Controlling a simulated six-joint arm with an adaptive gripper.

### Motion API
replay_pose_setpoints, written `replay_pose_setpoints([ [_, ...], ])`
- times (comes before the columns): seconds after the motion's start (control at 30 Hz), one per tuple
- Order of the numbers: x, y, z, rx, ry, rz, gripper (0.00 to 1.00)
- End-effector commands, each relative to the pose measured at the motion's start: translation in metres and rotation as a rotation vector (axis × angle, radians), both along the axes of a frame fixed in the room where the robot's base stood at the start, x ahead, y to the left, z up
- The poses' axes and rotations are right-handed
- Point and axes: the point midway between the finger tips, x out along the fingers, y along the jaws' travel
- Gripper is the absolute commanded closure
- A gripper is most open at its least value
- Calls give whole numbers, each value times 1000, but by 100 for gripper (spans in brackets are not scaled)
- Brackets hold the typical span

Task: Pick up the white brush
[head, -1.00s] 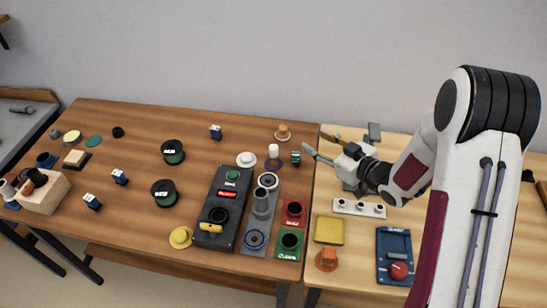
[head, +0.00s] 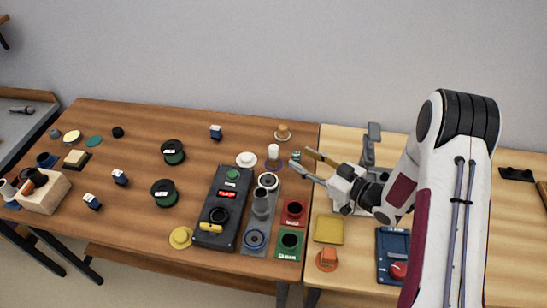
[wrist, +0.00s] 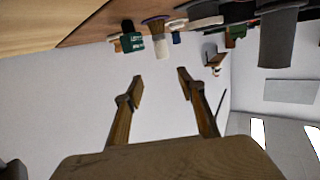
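A white upright cylinder (head: 273,151) stands on a purple ring near the back right of the brown table; it may be the white brush, but no bristles can be made out. It also shows in the wrist view (wrist: 161,48), where the scene looks upside down, beyond the fingertips and roughly between them. My gripper (head: 299,158) is open and empty, just right of the cylinder in the head view, with its fingers pointing left. In the wrist view both fingers of my gripper (wrist: 160,75) are spread apart with nothing between them.
A small dark green block (head: 295,155) stands beside the cylinder, partly behind my fingers. A white disc (head: 247,159) lies to its left and an orange-topped piece (head: 283,131) behind it. A grey tray (head: 262,218) with cylindrical parts and a black panel (head: 222,207) lie nearer.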

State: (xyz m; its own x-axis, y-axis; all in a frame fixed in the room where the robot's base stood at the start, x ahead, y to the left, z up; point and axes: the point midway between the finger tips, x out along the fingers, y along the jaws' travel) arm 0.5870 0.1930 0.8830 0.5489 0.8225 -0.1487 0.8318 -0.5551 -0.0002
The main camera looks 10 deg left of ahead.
Motion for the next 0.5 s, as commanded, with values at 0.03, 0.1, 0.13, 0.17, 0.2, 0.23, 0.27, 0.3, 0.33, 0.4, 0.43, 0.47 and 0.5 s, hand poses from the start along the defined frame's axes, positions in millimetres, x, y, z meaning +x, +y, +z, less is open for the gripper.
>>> replay_pose_setpoints([
  [0.03, 1, 1, 0, 0, 0, 1, 60],
  [0.1, 2, 4, -1, 0, -1, 1, 60],
  [0.13, 3, 6, -1, 0, -1, 1, 60],
  [0.17, 5, 8, -1, 0, -1, 2, 60],
  [0.2, 7, 11, -2, -1, -1, 2, 60],
  [0.23, 8, 14, -3, -1, -1, 2, 60],
  [0.27, 10, 17, -3, -1, 0, 3, 60],
  [0.3, 12, 21, -4, -1, 0, 3, 60],
  [0.33, 14, 24, -5, -1, 0, 2, 60],
  [0.4, 19, 32, -6, -1, 0, 3, 60],
  [0.43, 21, 35, -7, 0, 0, 3, 60],
  [0.47, 24, 38, -7, 0, -2, 2, 60],
  [0.5, 26, 42, -8, -1, -1, 2, 60],
])
